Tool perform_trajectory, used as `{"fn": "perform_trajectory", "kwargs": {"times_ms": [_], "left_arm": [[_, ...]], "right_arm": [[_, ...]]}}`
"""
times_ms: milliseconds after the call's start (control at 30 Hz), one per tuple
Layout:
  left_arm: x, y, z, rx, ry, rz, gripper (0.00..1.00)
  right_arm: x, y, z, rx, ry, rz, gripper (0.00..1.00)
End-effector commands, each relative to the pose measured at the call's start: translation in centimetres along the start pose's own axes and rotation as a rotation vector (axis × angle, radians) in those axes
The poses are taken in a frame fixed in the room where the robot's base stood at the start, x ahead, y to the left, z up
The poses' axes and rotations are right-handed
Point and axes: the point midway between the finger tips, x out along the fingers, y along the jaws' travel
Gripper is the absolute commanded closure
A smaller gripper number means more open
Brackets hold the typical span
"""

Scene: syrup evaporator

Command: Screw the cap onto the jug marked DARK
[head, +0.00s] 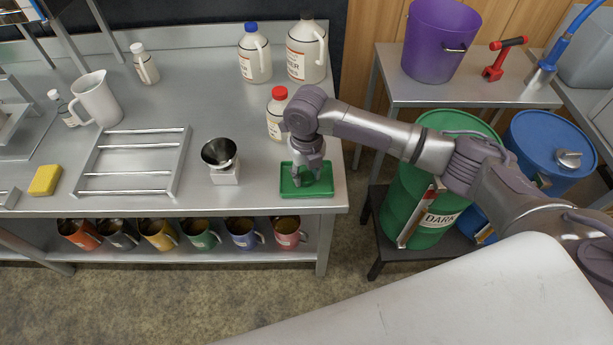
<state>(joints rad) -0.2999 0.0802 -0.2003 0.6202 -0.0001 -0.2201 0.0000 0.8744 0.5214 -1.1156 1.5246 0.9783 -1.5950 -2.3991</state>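Several pale jugs with handles stand on the steel bench: one with a blue cap (254,60), a larger one with a dark top (305,55) at the back, and one with a red cap (275,122) nearer. Their labels are too small to read, so I cannot tell which is marked DARK. My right gripper (307,177) points down over a small green tray (325,188) at the bench's front right corner. Its fingertips are low over the tray. No loose cap is clearly visible; the gripper hides part of the tray. My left gripper is not in view.
A metal cup on a white block (225,177) stands left of the tray, beside a steel rack (133,190). A white pitcher (97,100) and yellow sponge (45,180) are further left.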

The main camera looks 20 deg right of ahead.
Motion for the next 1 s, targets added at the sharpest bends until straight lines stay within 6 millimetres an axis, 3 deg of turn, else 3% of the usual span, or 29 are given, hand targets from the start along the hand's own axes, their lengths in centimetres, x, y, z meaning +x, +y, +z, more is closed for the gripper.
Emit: {"fn": "perform_trajectory", "kwargs": {"times_ms": [467, 733, 1000], "left_arm": [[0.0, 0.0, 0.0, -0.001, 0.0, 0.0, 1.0], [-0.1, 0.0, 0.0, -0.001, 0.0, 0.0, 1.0], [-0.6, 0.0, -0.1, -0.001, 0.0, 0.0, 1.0]], "right_arm": [[-0.6, 0.0, 0.1, 0.0, -0.001, 0.0, 0.72], [-4.3, 0.0, 0.1, 0.0, -0.003, 0.0, 0.72], [-8.0, 3.6, -5.2, -0.007, -0.002, 0.002, 0.72]]}}
